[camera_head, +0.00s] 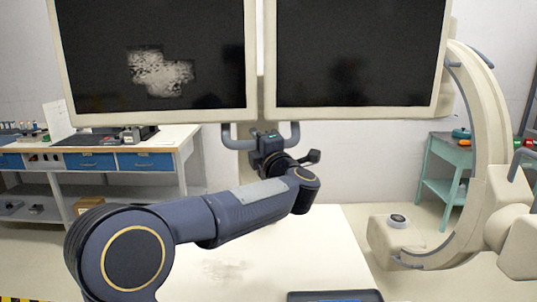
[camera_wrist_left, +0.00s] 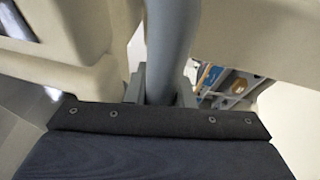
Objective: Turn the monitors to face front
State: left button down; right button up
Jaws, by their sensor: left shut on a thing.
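Two large dark-screened monitors with cream frames hang side by side in the head view, the left monitor (camera_head: 155,60) and the right monitor (camera_head: 355,55). The left one looks slightly tilted and shows a pale patch on its screen. Grey-blue handles sit below them, a left handle (camera_head: 228,135) and a right handle (camera_head: 293,133). My left gripper (camera_head: 262,140) is up at these handles, below the gap between the monitors. In the left wrist view it is shut on a grey handle bar (camera_wrist_left: 168,45). Its fingertips are partly hidden. My right gripper is not in view.
A cream cart top (camera_head: 260,250) lies below my left arm, with a dark tablet-like object (camera_head: 335,296) at its front edge. A large C-shaped arm (camera_head: 490,150) stands at the right. A workbench (camera_head: 110,155) is at the left and a green table (camera_head: 440,165) behind right.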

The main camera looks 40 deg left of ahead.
pick_arm(q)
jog(key=shift+s+a, duration=0.6)
jog(key=shift+a, duration=0.05)
jog(key=shift+t, duration=0.3)
jog(key=c, duration=1.3)
grip_release()
jog(key=shift+w+d, duration=0.1)
jog(key=shift+w, duration=0.05)
jog(key=shift+o, duration=0.2)
jog(key=shift+d, duration=0.1)
jog(key=b+v, duration=0.1)
jog(key=v, duration=0.6)
jog(key=shift+s+d+b, duration=0.25)
jog(key=shift+d+b, duration=0.1)
jog(key=shift+m, duration=0.3)
